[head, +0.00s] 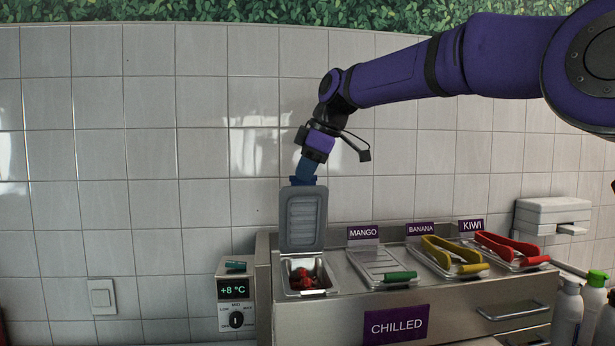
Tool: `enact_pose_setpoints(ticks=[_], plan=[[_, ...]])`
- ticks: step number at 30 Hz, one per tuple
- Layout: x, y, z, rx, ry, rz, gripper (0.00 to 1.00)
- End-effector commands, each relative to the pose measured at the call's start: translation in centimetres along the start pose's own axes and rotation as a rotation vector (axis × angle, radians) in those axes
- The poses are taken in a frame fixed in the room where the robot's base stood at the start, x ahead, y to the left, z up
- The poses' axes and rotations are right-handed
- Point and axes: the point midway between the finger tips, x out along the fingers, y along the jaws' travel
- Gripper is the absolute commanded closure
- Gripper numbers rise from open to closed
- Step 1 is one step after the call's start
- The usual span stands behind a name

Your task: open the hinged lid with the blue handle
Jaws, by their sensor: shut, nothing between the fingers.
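The hinged lid (304,219) is grey and stands upright at the back of the leftmost compartment. Its blue handle (303,181) is at the lid's top edge. The open compartment (289,263) below it holds red pieces (303,281) that look like fruit. My gripper (305,176) is at the top of the lid, close by the blue handle, and points down. It is shut with nothing in it. The fingertips overlap the handle in the picture, so I cannot tell whether they touch it.
A temperature control box (236,292) stands at the left. Bottles (567,312) stand at the far right. The wall is close behind.

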Motion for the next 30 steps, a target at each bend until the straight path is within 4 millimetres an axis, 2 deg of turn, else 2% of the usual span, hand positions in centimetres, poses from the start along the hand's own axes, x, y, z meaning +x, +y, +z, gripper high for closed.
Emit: enact_pose_setpoints(ticks=[6, 12, 25, 30], plan=[[0.4, 3.2, -0.5, 0.008, -0.002, -0.015, 1.00], [0.6, 4.9, -0.7, 0.007, -0.002, -0.014, 1.00], [0.6, 5.1, -0.7, 0.007, -0.003, -0.014, 1.00], [0.1, 4.5, -1.1, 0.006, -0.003, -0.013, 1.00]])
